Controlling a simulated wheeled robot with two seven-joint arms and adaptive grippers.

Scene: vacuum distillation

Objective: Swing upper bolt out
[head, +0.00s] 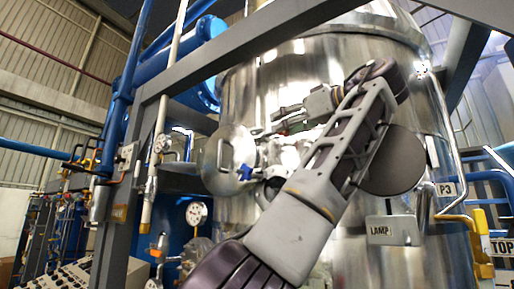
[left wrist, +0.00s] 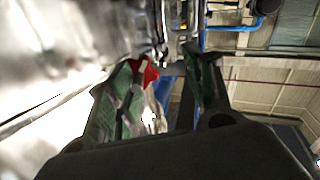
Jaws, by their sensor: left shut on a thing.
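The steel vessel's round hatch (head: 222,160) faces left of centre in the head view. A blue star-shaped knob (head: 245,172) sits at its right edge, low down. My left gripper (head: 268,122) reaches in from the right at the hatch's upper right edge and is shut there. In the left wrist view, a red knob (left wrist: 147,73), apparently that of the upper bolt, lies between the green-padded fingers of the gripper (left wrist: 165,68). The bolt's shank and the exact contact are hidden or blurred. My right gripper is not in view.
The large vessel (head: 330,60) stands close behind my arm. A grey frame post (head: 118,190) and beam (head: 240,40) stand left of and above the hatch. A pressure gauge (head: 196,213) is below left, and a LAMP box (head: 393,230) is at lower right.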

